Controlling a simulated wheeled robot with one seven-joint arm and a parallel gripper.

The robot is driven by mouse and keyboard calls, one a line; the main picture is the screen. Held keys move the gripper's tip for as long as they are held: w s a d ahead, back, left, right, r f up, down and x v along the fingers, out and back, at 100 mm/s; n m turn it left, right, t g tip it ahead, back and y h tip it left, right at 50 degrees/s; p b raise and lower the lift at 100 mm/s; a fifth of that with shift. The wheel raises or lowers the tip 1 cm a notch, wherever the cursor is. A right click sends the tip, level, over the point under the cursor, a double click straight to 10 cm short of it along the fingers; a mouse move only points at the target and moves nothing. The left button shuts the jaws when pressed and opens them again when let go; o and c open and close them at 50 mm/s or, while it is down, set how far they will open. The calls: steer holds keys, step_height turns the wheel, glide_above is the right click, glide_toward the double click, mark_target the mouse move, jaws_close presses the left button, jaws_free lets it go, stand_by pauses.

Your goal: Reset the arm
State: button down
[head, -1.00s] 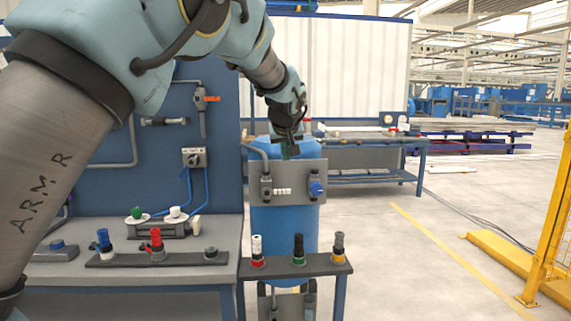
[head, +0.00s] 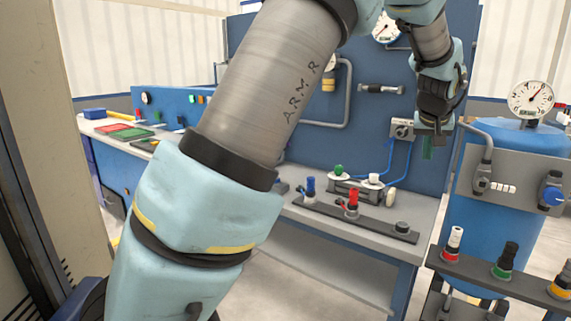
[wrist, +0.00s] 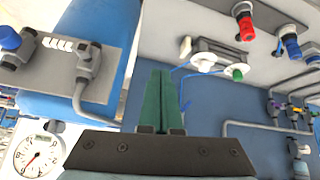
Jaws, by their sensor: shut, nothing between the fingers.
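My gripper (head: 430,148) hangs at the upper right in the head view, in front of the blue back panel (head: 300,60) of the workbench. It points down, above the bench top and left of the blue tank (head: 455,225). In the wrist view my gripper (wrist: 168,75) shows two green fingers pressed together. They are shut, with nothing between them. My arm rises from the lower left and bends over at the top of the head view.
A rack with blue and red fittings (head: 352,205) stands on the bench (head: 405,240). A second rack holds capped pieces (head: 503,262) at the lower right. A gauge (head: 531,99) tops the tank. Another bench with coloured trays (head: 130,132) is at the left.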

steer(key=w+a+f+n+g+y, duration=0.1)
steer(key=a+f, duration=0.2)
steer(key=a, duration=0.9)
steer(key=w+a+f+n+g+y, duration=0.1)
steer(key=a+f+y, duration=0.15)
steer(key=a, duration=1.05)
steer(key=s+a+f+n+g, duration=0.1)
steer(key=s+a+f, duration=0.2)
steer(key=s+a, duration=0.5)
steer(key=s+a+f+n+g, duration=0.1)
steer(key=s+a+f, duration=0.3)
steer(key=s+a, duration=0.4)
steer(key=a, duration=0.5)
steer(key=shift+a+f, duration=0.25)
steer(key=shift+f, duration=0.05)
steer(key=c, duration=1.6)
jaws_free()
steer(key=shift+w, duration=0.1)
